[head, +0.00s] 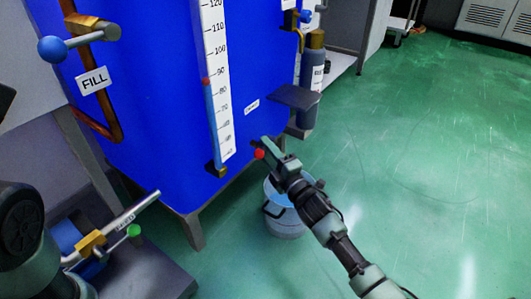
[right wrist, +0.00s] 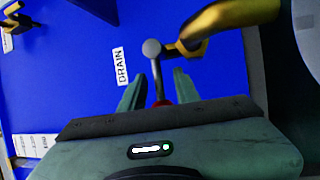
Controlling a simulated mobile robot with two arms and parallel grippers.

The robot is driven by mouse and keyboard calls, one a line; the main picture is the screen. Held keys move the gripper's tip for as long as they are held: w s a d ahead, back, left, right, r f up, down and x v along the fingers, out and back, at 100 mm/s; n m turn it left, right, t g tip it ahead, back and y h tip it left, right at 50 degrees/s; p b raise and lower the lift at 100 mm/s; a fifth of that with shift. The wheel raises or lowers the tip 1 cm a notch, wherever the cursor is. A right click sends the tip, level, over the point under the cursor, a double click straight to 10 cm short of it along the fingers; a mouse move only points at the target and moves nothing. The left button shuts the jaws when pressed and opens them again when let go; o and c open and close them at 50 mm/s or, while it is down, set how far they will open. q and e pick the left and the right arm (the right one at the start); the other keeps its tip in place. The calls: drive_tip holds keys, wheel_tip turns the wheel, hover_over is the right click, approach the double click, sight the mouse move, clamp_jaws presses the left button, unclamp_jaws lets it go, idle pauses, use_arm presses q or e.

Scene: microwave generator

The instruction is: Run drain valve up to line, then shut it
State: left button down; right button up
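The blue tank (head: 150,100) carries a sight gauge (head: 222,100) with a numbered scale. A small red mark (head: 206,81) sits beside it a little under 90; the exact liquid level is hard to read. The drain lever shows in the right wrist view (right wrist: 157,80), beside the DRAIN label (right wrist: 122,66) and a brass fitting (right wrist: 195,48). Its red ball (head: 259,154) is at my right gripper (head: 268,148). The fingers stand apart on both sides of the lever, with gaps visible. A metal bucket (head: 284,222) stands below, partly behind my right arm. My left gripper is out of view.
A fill valve with a blue ball (head: 52,49) is at upper left, by the FILL label (head: 93,80). A pipe with a green ball (head: 134,230) is at lower left. A dark plate (head: 293,97) juts out above my right gripper. The green floor (head: 430,150) at right is clear.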

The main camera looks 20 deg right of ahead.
drive_tip(key=shift+w+r, duration=0.1)
drive_tip(key=shift+w, duration=0.05)
clamp_jaws()
idle(1.4)
